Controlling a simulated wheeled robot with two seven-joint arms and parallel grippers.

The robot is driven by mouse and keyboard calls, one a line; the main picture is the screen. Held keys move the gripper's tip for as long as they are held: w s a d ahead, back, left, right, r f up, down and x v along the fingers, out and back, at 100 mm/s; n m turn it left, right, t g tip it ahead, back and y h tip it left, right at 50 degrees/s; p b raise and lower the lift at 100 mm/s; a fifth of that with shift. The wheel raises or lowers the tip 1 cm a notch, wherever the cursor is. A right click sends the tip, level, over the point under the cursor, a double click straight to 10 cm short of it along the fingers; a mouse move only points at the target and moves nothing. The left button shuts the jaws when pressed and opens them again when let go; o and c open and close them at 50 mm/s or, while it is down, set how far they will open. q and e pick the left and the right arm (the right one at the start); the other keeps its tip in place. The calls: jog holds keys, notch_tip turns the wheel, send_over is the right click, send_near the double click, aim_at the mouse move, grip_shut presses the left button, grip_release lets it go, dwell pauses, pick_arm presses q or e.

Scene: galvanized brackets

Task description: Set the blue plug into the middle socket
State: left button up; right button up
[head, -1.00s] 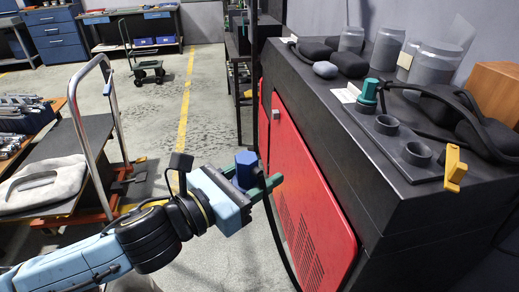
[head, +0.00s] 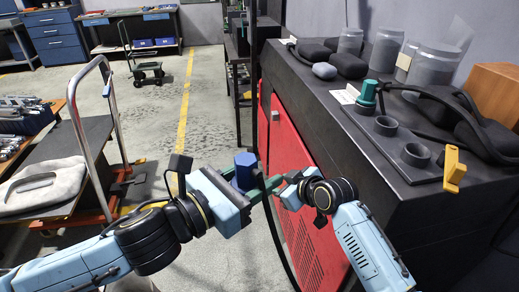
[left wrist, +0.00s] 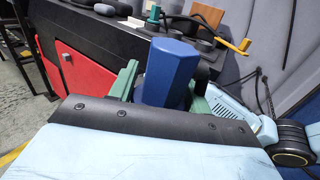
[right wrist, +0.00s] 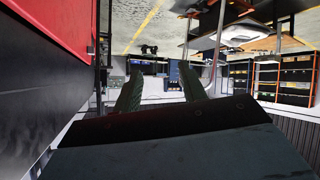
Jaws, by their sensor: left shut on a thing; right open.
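The blue plug (head: 245,170) is held upright between the green fingers of my left gripper (head: 257,188), in the air left of the black bench. It also fills the middle of the left wrist view (left wrist: 168,72). The middle socket (head: 385,125) is an empty dark ring on the bench-top plate, between a far socket holding a teal plug (head: 367,93) and an empty near socket (head: 415,154). My right gripper (right wrist: 160,85) is open with nothing clearly between its fingers. In the head view it is close to my left gripper, its fingers partly hidden.
A yellow piece (head: 453,168) stands at the plate's near right corner. Black cables, dark pads and clear cylinders (head: 386,48) crowd the bench's back. The bench's red door (head: 295,150) is beside my grippers. A cart (head: 85,150) stands at left.

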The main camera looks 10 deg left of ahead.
jog(key=s+a+r+n+g+y, duration=0.1)
jog(key=s+a+r+n, duration=0.25)
jog(key=r, duration=0.55)
jog(key=s+a+r+n+y, duration=0.1)
jog(key=s+a+r+n, duration=0.3)
jog(key=r, duration=0.5)
jog(key=s+a+r+n+g+y, duration=0.1)
jog(key=s+a+r+n, duration=0.1)
jog(key=r+n, duration=0.5)
jog(key=n+t+h, duration=0.2)
jog(key=n+h, duration=0.5)
jog(key=n, duration=0.8)
send_near(245, 163)
jog(key=x, duration=1.1)
jog(key=shift+f, duration=0.1)
